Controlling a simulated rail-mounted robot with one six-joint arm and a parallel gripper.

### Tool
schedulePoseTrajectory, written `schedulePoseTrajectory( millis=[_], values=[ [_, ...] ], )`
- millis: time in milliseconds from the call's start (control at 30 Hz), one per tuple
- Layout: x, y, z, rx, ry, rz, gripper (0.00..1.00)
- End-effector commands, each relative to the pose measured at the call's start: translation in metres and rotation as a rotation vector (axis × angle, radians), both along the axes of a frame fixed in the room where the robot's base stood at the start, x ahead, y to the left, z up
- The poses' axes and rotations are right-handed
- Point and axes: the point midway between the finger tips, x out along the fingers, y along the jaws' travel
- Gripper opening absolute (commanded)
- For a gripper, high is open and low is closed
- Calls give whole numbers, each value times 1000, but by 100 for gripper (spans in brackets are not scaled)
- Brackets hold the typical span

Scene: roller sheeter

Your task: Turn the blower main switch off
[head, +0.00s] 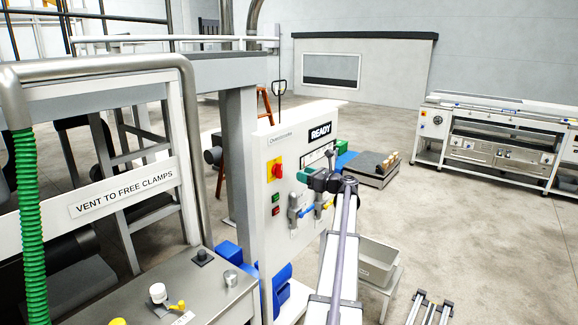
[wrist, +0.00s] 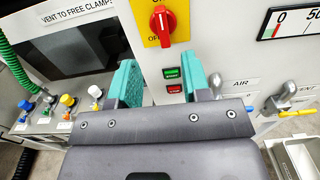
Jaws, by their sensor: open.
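A red rotary switch on a yellow plate is on the front of the white control panel; I take it as the blower main switch (head: 277,170). In the wrist view the switch (wrist: 162,22) is at the top, its handle upright with a white mark at its upper end. Lettering on the plate is partly cut off. My gripper (wrist: 160,82) is open and empty, with its two teal fingers apart below the switch in that picture. In the head view my gripper (head: 306,176) is in front of the panel, right of the switch, not touching it.
Green and red push buttons (wrist: 172,80) are below the switch. Levers marked AIR (wrist: 233,85) and VENT (wrist: 285,97) are to the right. A console with knobs (head: 190,275) stands at the left front.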

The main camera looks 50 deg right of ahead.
Motion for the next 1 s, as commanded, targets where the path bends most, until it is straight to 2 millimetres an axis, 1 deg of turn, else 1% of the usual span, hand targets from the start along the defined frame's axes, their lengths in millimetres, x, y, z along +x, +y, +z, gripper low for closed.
schedulePoseTrajectory(
  millis=[67, 167, 267, 400, 500, 600, 733, 933, 1000],
  values=[
    [1, 0, 0, 0, 1, 1, 44],
    [11, -1, 0, -2, 2, 1, 44],
    [31, -1, 0, -3, 2, 4, 44],
    [65, -2, 0, -4, 2, 4, 44],
    [87, -1, 0, -5, 3, 4, 44],
    [101, -2, 0, -5, 3, 2, 44],
    [109, -1, 0, -5, 3, 3, 44],
    [109, 0, 0, -6, 3, 2, 44],
    [109, 0, 0, -6, 3, 2, 37]
  ],
)
